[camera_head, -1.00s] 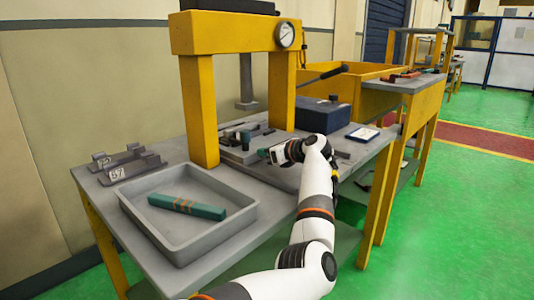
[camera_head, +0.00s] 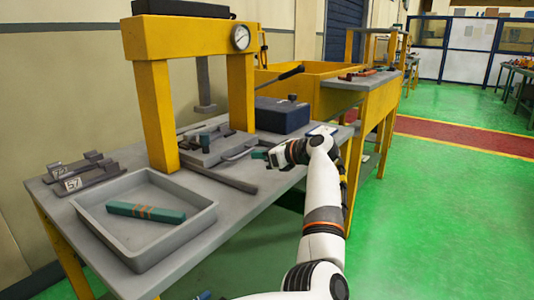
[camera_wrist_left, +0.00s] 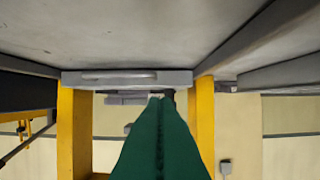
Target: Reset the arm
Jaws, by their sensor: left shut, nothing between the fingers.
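My left arm comes up from the bottom of the head view. Its gripper (camera_head: 262,156) is over the front edge of the workbench (camera_head: 238,205), to the right of the yellow press. The teal fingers are shut together with nothing between them. In the left wrist view the shut fingers (camera_wrist_left: 160,140) point toward the yellow-posted press and a grey plate, and that picture looks upside down. My right gripper is in neither view.
The yellow press (camera_head: 155,115) with a round gauge (camera_head: 241,38) stands behind the gripper. Numbered grey blocks (camera_head: 85,172) lie at left. A dark blue box (camera_head: 282,115) sits behind. Green floor at right is clear.

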